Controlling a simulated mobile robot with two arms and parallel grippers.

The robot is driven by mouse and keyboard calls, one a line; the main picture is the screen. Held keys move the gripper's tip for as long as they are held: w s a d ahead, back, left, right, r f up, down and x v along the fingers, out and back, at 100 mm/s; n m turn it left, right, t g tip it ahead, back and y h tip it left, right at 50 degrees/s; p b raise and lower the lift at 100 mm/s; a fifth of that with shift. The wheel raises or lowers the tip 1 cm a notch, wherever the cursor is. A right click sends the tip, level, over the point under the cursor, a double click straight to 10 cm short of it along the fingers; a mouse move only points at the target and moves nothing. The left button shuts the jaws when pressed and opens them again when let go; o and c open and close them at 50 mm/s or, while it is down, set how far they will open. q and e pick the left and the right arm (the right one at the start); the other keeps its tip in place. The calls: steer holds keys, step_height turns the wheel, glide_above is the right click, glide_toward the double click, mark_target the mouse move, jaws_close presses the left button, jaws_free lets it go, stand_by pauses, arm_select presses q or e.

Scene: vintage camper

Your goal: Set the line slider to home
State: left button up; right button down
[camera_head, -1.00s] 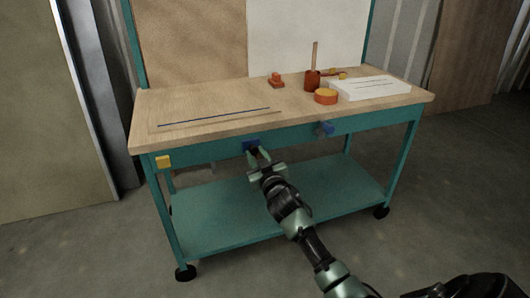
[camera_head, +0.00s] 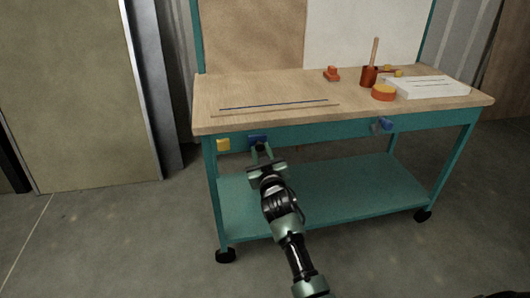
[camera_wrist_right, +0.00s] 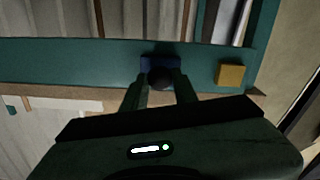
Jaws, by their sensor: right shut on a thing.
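The slider is a small blue block (camera_head: 257,140) on the teal front rail of the workbench (camera_head: 300,140). It has a dark round knob (camera_wrist_right: 160,77) in the right wrist view. A yellow block (camera_head: 223,144) sits on the same rail, left of the slider with a short gap between. In the right wrist view the yellow block (camera_wrist_right: 230,75) is to the right. My right gripper (camera_head: 261,150) is at the slider, its fingers (camera_wrist_right: 160,88) on both sides of the knob and shut on it. My left gripper is not in view.
A blue knob (camera_head: 381,124) sticks out of the rail farther right. A lower shelf (camera_head: 330,195) is bare.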

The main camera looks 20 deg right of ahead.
steer(key=shift+a+f, duration=0.1)
steer(key=shift+a, duration=0.15)
steer(key=c, duration=1.1)
jaws_free()
steer(key=shift+c, duration=0.2)
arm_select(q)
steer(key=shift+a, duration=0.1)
arm_select(e)
steer(key=shift+o, duration=0.2)
steer(key=shift+a, duration=0.15)
steer(key=shift+s, duration=0.25)
arm_select(q)
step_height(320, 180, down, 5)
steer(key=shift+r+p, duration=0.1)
steer(key=shift+p, duration=0.6)
arm_select(e)
steer(key=v, duration=0.7)
steer(key=shift+s, duration=0.1)
